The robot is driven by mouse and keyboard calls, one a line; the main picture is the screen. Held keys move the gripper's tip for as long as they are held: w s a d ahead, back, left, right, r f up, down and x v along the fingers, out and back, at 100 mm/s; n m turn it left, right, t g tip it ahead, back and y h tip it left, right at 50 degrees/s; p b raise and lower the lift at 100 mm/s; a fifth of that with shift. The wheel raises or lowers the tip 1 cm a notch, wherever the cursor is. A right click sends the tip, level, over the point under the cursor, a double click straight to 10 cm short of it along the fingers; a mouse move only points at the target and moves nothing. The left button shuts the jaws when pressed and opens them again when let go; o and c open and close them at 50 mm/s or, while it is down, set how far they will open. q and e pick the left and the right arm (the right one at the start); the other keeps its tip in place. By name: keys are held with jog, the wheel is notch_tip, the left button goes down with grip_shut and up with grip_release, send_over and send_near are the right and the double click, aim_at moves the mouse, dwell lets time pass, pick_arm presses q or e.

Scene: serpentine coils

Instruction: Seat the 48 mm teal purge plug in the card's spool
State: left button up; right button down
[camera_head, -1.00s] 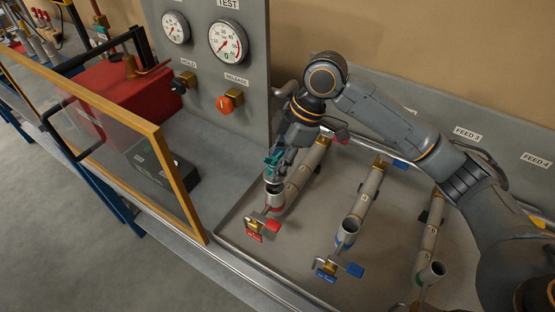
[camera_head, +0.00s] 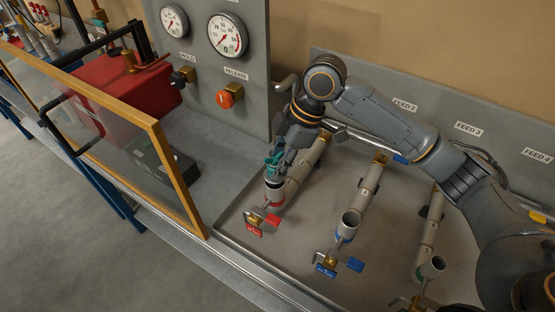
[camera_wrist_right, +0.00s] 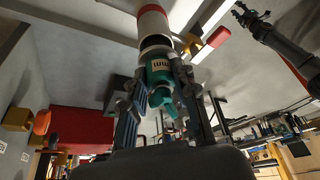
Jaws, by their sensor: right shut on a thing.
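The teal plug (camera_wrist_right: 160,72) is in my right gripper (camera_wrist_right: 160,90), whose fingers are shut around it. Its label shows "mm"; the number is not readable. The plug's end faces the open mouth of the red-banded spool (camera_wrist_right: 152,24), right at the rim. I cannot tell how far it is inside. In the head view the teal plug (camera_head: 272,160) shows just above the red-banded spool (camera_head: 275,194), with my right gripper (camera_head: 280,158) coming from above and hiding part of it. I cannot make out the card. My left gripper is not in view.
A blue-banded spool (camera_head: 347,226) and a green-banded spool (camera_head: 431,266) stand to the right with open mouths. A red valve handle (camera_head: 273,221) and a blue one (camera_head: 356,266) lie in front. A gauge panel (camera_head: 235,75) and a yellow-framed clear guard (camera_head: 178,180) are at left.

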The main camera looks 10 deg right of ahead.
jog(key=shift+f, duration=0.35)
jog(key=shift+f, duration=0.65)
jog(key=c, duration=1)
grip_release()
jog(key=shift+o, duration=0.2)
jog(key=v, duration=1.2)
